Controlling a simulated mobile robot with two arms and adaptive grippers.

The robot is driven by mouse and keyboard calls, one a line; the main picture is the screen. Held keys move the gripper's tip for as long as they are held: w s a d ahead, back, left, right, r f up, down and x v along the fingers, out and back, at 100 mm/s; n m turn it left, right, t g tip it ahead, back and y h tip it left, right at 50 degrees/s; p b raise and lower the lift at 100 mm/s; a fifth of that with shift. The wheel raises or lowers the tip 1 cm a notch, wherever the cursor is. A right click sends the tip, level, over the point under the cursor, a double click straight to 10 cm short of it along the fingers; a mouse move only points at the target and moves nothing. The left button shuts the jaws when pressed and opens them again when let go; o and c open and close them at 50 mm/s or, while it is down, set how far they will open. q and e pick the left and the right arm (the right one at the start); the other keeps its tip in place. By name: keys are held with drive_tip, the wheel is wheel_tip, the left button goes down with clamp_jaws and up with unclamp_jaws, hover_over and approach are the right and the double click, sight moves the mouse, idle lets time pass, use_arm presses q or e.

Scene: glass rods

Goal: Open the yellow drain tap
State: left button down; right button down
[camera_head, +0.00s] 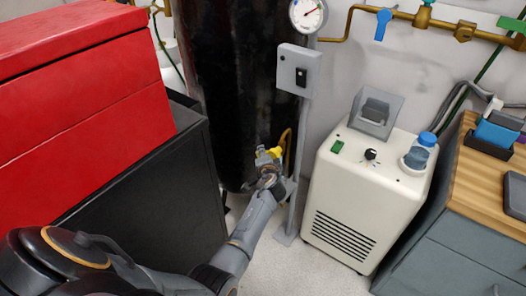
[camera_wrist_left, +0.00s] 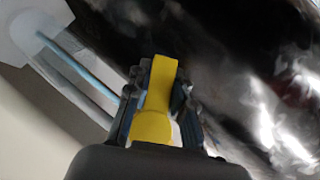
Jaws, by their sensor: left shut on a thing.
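The yellow drain tap (camera_head: 269,155) is low on the right side of a large black tank (camera_head: 235,80), at the end of my left arm in the head view. My left gripper (camera_head: 270,172) is at the tap. In the left wrist view, the yellow tap handle (camera_wrist_left: 157,95) stands between the two dark fingers of the left gripper (camera_wrist_left: 162,92), which are shut on it. The tap's body is mostly hidden by the gripper in the head view. My right gripper is in neither view.
A red box (camera_head: 80,80) on a dark cabinet (camera_head: 150,200) stands left of the arm. A grey post with a switch box (camera_head: 299,70) and a cream machine (camera_head: 365,180) stand to the right. Brass pipes with a blue valve (camera_head: 383,24) run along the wall.

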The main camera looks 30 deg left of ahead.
use_arm(q)
drive_tip(key=shift+f, duration=0.1)
drive_tip(key=c, duration=1.1)
unclamp_jaws()
drive_tip(key=shift+c, duration=0.2)
drive_tip(key=v, duration=0.7)
drive_tip(key=shift+s+d, duration=0.2)
